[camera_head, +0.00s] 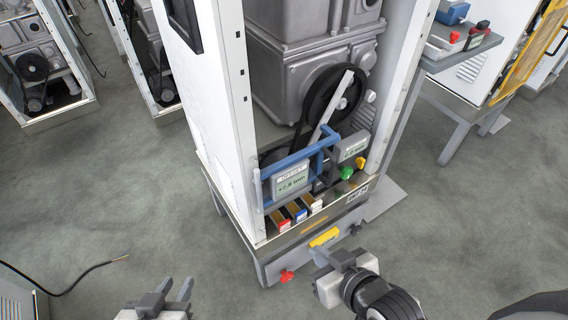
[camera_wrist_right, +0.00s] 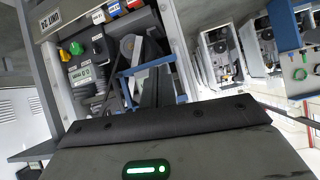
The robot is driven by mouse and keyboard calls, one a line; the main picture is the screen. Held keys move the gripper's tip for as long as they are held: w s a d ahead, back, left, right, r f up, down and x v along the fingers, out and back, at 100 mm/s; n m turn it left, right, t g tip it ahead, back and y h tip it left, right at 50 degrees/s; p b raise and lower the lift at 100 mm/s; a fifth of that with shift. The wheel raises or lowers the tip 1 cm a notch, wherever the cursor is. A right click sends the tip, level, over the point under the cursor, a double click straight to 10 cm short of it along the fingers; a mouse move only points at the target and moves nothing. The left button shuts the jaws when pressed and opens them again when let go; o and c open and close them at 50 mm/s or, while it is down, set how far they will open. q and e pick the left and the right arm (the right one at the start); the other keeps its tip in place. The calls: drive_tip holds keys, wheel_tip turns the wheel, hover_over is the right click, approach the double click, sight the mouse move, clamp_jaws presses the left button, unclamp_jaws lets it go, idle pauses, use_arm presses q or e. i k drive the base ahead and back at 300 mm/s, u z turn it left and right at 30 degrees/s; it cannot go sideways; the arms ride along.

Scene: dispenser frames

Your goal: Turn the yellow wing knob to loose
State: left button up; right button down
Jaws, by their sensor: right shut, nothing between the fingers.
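My left gripper (camera_head: 170,294) is open and empty over the floor, left of the cabinet.
A red wing knob (camera_head: 286,276) and a yellow handle (camera_head: 324,237) are on the lower panel. A blue-framed gauge (camera_head: 290,183) stands inside the cabinet by a belt wheel (camera_head: 333,95). A loose cable (camera_head: 85,275) lies at left. Floor around is mostly clear.

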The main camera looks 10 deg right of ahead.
sight(360, 161)
drive_tip(key=u, duration=0.7)
drive_tip(key=k, duration=0.65)
drive_tip(key=z, duration=1.1)
drive_tip(key=i, duration=0.4)
drive_tip(key=u, duration=0.05)
drive_tip(key=k, duration=1.15)
drive_tip(key=z, duration=0.65)
drive_tip(key=i, duration=1)
drive_tip(key=u, duration=0.3)
drive_tip(key=i, duration=0.85)
drive_tip(key=u, duration=0.65)
